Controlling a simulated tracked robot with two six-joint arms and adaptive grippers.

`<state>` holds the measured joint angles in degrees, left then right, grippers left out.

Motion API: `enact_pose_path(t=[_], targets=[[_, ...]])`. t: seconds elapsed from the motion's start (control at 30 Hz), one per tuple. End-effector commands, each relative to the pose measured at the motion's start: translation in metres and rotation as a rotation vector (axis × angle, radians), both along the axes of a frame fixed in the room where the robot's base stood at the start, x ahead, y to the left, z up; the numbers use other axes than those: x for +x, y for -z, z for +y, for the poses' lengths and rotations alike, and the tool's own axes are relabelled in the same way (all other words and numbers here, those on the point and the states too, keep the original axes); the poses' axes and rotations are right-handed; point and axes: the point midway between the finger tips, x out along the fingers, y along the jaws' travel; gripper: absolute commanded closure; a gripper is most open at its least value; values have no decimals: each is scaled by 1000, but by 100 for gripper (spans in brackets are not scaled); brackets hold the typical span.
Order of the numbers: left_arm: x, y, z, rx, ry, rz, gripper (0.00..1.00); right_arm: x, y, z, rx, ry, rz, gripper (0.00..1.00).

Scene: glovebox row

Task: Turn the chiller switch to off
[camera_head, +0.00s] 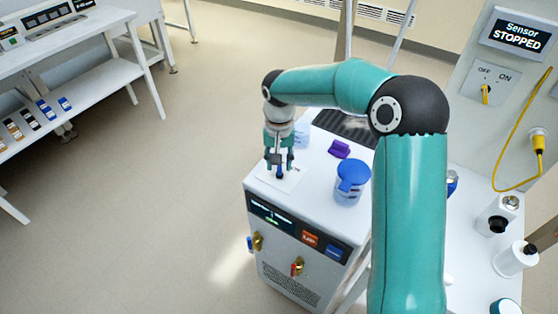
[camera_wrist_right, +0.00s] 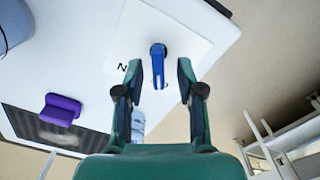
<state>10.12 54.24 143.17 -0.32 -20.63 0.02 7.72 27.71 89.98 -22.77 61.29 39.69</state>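The chiller (camera_head: 262,195) is a white cabinet with a dark display strip on its front. On its top is a white plate (camera_head: 292,184) carrying a blue switch lever (camera_head: 280,174). In the right wrist view the blue switch lever (camera_wrist_right: 158,68) stands on the white plate (camera_wrist_right: 185,45), with a dark letter to its left; the label is only partly readable. My right gripper (camera_head: 279,158) is above the switch. In the wrist view the right gripper (camera_wrist_right: 159,78) is open, its fingertips either side of the lever with gaps. My left gripper is not in view.
A purple object (camera_head: 340,149), a blue-lidded jar (camera_head: 351,183) and a dark grille share the chiller top. Brass valves (camera_head: 257,241) with coloured handles are on its front. A wall panel (camera_head: 490,82) with a yellow switch and a "Sensor STOPPED" sign (camera_head: 519,35) is at right.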

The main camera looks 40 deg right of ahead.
Motion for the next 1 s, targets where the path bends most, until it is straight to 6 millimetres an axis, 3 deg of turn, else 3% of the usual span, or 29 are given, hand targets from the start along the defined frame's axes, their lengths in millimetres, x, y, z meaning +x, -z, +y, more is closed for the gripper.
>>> enact_pose_path(t=[0.2, 0.37, 0.8, 1.0], targets=[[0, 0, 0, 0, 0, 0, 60, 0, -1, 0, 0, 1, 2, 62], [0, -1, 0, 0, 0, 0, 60, 0, -14, 0, 0, 1, 0, 62], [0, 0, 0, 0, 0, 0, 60, 1, -96, 1, 0, 0, -3, 62], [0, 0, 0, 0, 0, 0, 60, 1, -116, 1, 0, -1, 0, 62]])
